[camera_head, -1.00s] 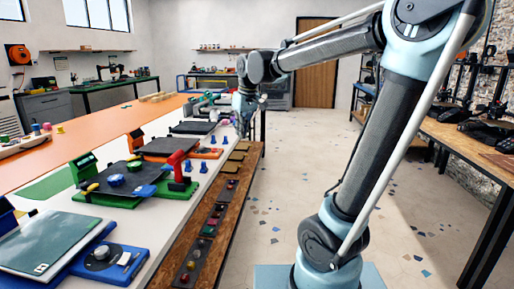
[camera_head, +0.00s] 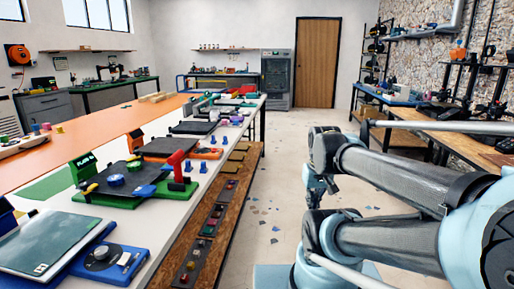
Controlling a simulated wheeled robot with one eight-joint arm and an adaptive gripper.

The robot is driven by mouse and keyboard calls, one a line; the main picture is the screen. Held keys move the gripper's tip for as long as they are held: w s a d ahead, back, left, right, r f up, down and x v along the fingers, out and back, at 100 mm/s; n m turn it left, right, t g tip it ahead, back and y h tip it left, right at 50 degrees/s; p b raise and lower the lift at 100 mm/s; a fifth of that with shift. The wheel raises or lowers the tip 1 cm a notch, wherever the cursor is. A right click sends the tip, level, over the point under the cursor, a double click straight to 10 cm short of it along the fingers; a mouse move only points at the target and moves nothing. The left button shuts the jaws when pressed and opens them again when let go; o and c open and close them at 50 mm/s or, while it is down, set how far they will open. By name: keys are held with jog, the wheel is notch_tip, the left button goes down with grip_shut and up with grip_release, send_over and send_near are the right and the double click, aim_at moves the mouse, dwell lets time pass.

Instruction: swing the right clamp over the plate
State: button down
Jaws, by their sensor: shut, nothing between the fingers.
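The nearest whole station on the bench is a green base (camera_head: 100,199) with a dark plate (camera_head: 130,172) on it. A red upright handle-like part (camera_head: 177,166) stands at the right corner, and a blue flat piece (camera_head: 145,191) lies at the plate's front right edge. I cannot tell for sure which of these is the right clamp; nothing red reaches over the plate. My gripper (camera_head: 318,198) hangs over the floor right of the bench, small and partly hidden by my arm, shut and empty, well apart from the station.
A blue station (camera_head: 112,262) with a glassy plate is nearest at left. An orange station (camera_head: 165,147) and others stand farther along the bench. A wooden ledge (camera_head: 215,225) with dark trays runs along the bench front.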

jog(key=shift+s+d+f, duration=0.3)
jog(key=shift+s+f, duration=0.25)
jog(key=shift+f, duration=0.1)
jog(key=c, duration=2.1)
grip_release()
jog(key=shift+s+d+f+m, duration=0.1)
jog(key=shift+s+f+m, duration=0.1)
jog(key=shift+f+m, duration=0.1)
jog(key=o, duration=0.7)
jog(key=shift+s, duration=0.1)
jog(key=shift+o, duration=0.2)
jog(key=w+a+r+n, duration=0.3)
jog(key=w+a+r, duration=0.5)
jog(key=w+r, duration=0.4)
jog(key=w+a+r+n+t+y, duration=0.1)
jog(key=w+a+r, duration=0.35)
jog(key=a, duration=0.25)
jog(key=w+a+r+n, duration=0.1)
jog(key=w+a+r, duration=0.2)
jog(key=a+r, duration=0.3)
notch_tip(320, 180, up, 7)
jog(key=n+y, duration=0.2)
jog(key=n, duration=0.2)
send_over(136, 151)
jog(key=s+d, duration=0.4)
jog(key=d, duration=0.1)
jog(key=x, duration=1.6)
jog(key=shift+s+a+f, duration=0.2)
jog(key=shift+f, duration=0.15)
